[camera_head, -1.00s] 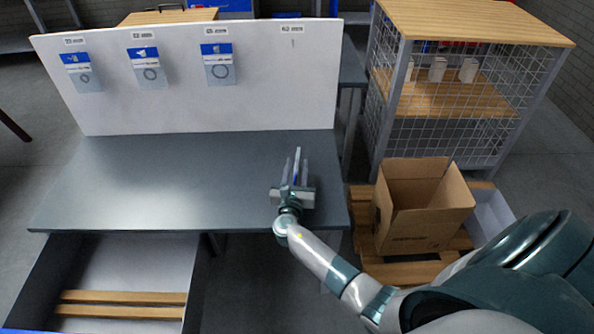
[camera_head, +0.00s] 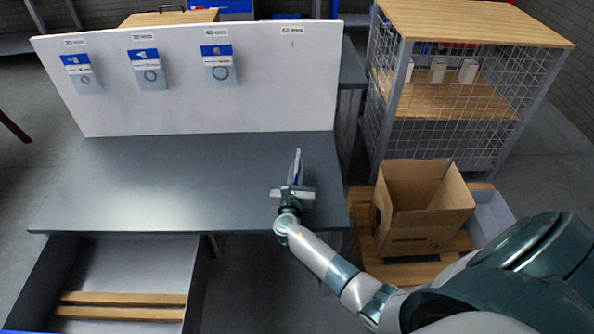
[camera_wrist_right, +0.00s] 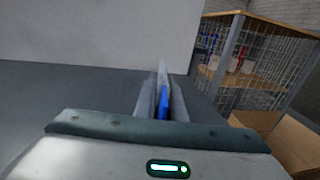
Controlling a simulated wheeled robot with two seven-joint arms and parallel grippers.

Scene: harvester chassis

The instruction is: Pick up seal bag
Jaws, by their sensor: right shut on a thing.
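My right gripper (camera_head: 296,170) is shut on a seal bag, above the right part of the grey table. In the right wrist view the bag (camera_wrist_right: 164,98) shows edge-on as a thin pale sheet with a blue part between the two fingers. Most of its face is hidden. Three other seal bags, each with a blue and white header and a dark ring, hang on the white board: left (camera_head: 81,75), middle (camera_head: 148,72) and right (camera_head: 219,68). The rightmost labelled place on the board holds no bag. My left gripper is not in view.
The grey table (camera_head: 170,185) is bare. An open cardboard box (camera_head: 425,230) stands on a wooden pallet to the right. Behind it is a wire-mesh shelf (camera_head: 470,20) with white items. An open bin with wooden slats (camera_head: 125,298) is at the front left.

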